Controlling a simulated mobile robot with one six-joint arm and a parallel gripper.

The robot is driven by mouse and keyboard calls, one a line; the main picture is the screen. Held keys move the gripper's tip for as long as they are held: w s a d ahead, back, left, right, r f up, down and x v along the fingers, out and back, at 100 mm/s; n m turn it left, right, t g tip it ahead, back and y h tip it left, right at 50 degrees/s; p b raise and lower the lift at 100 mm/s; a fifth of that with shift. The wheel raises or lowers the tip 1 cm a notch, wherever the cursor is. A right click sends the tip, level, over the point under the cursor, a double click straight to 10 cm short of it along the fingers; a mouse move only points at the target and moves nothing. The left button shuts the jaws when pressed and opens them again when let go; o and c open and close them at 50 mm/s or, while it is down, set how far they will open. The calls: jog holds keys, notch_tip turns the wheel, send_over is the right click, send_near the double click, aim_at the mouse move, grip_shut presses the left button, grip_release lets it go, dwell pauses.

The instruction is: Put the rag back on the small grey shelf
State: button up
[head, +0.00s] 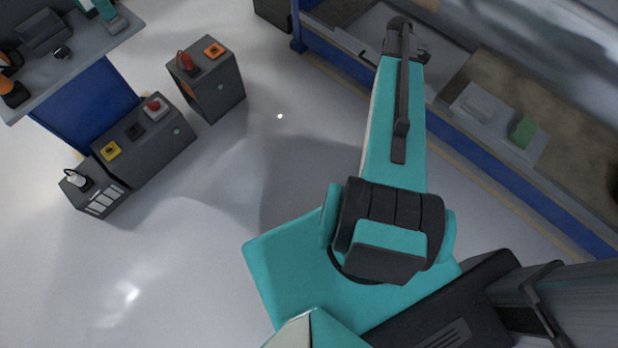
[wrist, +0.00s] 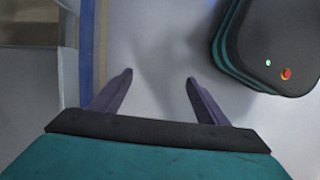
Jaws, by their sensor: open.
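My gripper (wrist: 159,77) is open and empty in the wrist view, its two dark fingers apart above bare floor. In the head view my arm reaches up the picture, and its fingers cannot be made out at the far end. A small grey shelf or plate (head: 500,133) lies along the blue-framed structure at right. A pale folded thing (head: 475,103), possibly the rag, and a green block (head: 523,132) rest on it. My gripper is apart from them. None of these shows clearly in the wrist view.
The blue frame (head: 462,148) runs diagonally along the right; its blue rail also shows in the wrist view (wrist: 87,40). Dark grey boxes with buttons (head: 148,135) and a workbench (head: 75,50) stand at left. The floor between is clear.

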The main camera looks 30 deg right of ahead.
jog(key=s+a+f+m, duration=0.1)
jog(key=a+f, duration=0.5)
jog(key=a, duration=0.6)
jog(key=a+f, duration=0.6)
jog(key=a, duration=0.7)
jog(key=s+a+f+m+g, duration=0.1)
jog(key=s+a+f, duration=0.2)
jog(key=s+a, duration=0.3)
jog(key=s+a+f+m+y, duration=0.1)
jog(key=s+a+f, duration=0.2)
jog(key=s+a, duration=0.4)
jog(key=a, duration=0.3)
jog(key=shift+a+g, duration=0.4)
notch_tip(320, 180, up, 4)
jog(key=p, duration=0.3)
jog(key=shift+f, duration=0.25)
jog(key=shift+c, duration=0.5)
